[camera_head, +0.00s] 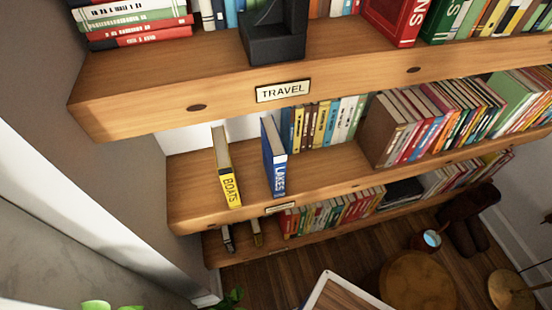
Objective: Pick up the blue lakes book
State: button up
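The blue lakes book (275,160) stands upright on the middle wooden shelf (190,190), with "LAKES" in white letters on its spine. The spine faces out near the shelf's front edge. A yellow "BOATS" book (227,170) stands upright to its left, with a gap between them. My gripper is not in this view.
The thick upper shelf (180,90) with the "TRAVEL" sign (283,91) overhangs the middle shelf. A row of books (325,125) stands behind and right of the lakes book. A lower shelf of books (330,211) runs below. A round wooden stool (417,280) stands on the floor.

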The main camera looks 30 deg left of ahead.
aim_at(274, 154)
jog(key=u, duration=0.15)
jog(key=k, duration=1.25)
jog(key=u, duration=0.85)
